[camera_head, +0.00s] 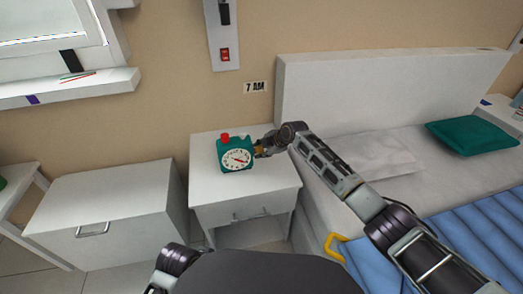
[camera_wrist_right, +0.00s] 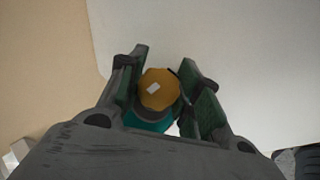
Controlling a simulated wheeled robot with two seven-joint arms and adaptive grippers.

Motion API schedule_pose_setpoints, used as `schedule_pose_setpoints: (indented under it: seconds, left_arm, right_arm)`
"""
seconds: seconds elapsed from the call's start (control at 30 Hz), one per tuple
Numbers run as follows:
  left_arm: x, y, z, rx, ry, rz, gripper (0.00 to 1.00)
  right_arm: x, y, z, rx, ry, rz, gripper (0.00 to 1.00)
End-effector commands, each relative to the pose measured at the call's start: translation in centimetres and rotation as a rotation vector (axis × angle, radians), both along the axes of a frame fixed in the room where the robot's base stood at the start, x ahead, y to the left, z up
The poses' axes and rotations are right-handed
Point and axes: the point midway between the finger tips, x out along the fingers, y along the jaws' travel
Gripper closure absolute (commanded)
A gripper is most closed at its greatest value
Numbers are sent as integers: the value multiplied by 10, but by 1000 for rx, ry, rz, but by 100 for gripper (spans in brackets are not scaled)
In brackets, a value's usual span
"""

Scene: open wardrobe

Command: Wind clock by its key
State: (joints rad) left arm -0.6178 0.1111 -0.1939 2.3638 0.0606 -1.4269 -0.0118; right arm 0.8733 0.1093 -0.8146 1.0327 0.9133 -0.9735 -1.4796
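A teal clock (camera_head: 235,154) with a white round dial and a red knob on top stands upright on the white nightstand (camera_head: 212,187). Its yellow key (camera_head: 259,150) sticks out on its right side. My right gripper (camera_head: 263,149) is at that side. In the right wrist view, the key (camera_wrist_right: 159,89) sits between the two fingers of the right gripper (camera_wrist_right: 163,80), which are closed in close to both its sides. Part of the teal clock (camera_wrist_right: 147,121) shows beyond the key. My left gripper is out of view; only a part of my left arm shows at the bottom.
A bed with a white pillow (camera_head: 375,158), a teal cushion (camera_head: 471,135) and a blue cover (camera_head: 490,232) is on the right. A white cabinet (camera_head: 110,209) stands left of the nightstand.

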Motion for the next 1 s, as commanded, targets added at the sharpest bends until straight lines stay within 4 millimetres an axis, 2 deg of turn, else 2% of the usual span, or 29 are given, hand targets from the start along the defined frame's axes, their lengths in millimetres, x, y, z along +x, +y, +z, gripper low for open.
schedule_pose_setpoints:
  seconds: [0.03,0.17,0.2,0.67,1.0]
  left_arm:
    - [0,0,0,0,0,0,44]
    - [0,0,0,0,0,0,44]
    - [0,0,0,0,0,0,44]
    - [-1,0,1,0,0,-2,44]
    - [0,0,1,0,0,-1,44]
  right_arm:
    - [0,0,-1,0,1,1,61]
    - [0,0,0,1,0,1,44]
    - [0,0,0,1,0,1,44]
    - [-1,-2,2,0,0,0,44]
    - [-8,-12,16,0,-1,0,44]
